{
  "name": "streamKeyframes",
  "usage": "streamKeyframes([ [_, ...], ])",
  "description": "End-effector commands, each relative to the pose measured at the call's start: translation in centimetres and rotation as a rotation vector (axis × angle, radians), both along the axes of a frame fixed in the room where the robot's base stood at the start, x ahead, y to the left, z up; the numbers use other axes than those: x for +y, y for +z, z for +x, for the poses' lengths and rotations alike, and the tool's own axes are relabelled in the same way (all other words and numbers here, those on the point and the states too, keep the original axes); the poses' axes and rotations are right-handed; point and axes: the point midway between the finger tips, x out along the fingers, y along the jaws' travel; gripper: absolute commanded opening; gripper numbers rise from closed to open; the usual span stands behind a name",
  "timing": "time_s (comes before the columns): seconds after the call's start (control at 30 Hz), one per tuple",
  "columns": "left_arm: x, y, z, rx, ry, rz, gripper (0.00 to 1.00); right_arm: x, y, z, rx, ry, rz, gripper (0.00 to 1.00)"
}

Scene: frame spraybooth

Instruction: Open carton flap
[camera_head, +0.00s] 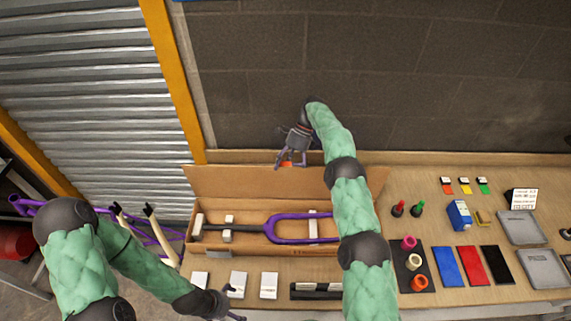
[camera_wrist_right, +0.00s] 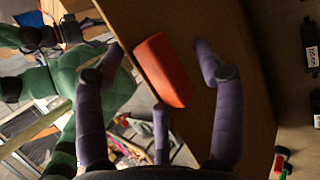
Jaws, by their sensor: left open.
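The carton (camera_head: 250,247) is a long brown box on the bench, with its top open. Its far flap (camera_head: 225,182) stands up behind it. A purple fork with a dark shaft (camera_head: 290,228) lies inside among white blocks. My right gripper (camera_head: 291,164) is above the far flap's upper edge, fingers pointing down. In the right wrist view its fingers are spread around a red-orange block (camera_wrist_right: 164,70) against the brown cardboard (camera_wrist_right: 225,25); contact is unclear. My left gripper (camera_head: 236,304) is open and empty near the bench's front edge. My right arm hides the carton's right end.
Small white boxes (camera_head: 239,284) lie in front of the carton. To the right are colored rings (camera_head: 414,262), blue, red and black pads (camera_head: 472,265), a blue carton (camera_head: 459,214) and grey cases (camera_head: 521,228). A block wall (camera_head: 440,80) stands behind.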

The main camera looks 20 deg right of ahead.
Motion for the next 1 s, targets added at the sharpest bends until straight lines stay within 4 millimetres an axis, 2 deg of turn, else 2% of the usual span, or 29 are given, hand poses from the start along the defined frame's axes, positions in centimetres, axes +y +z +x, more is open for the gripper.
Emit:
streamKeyframes([
  [0.03, 0.0, 0.0, 0.0, 0.000, 0.000, 0.000, 0.99, 0.2, -0.7, -0.2, 0.011, 0.002, 0.001, 0.57],
  [0.53, 0.0, 0.1, 0.0, 0.000, 0.001, 0.000, 0.99, 0.3, 0.7, 0.0, -0.001, 0.002, 0.002, 0.57],
  [1.0, 0.0, 0.1, 0.0, 0.000, 0.001, 0.000, 0.99, 0.2, 8.3, 0.0, -0.002, 0.001, 0.003, 0.57],
])
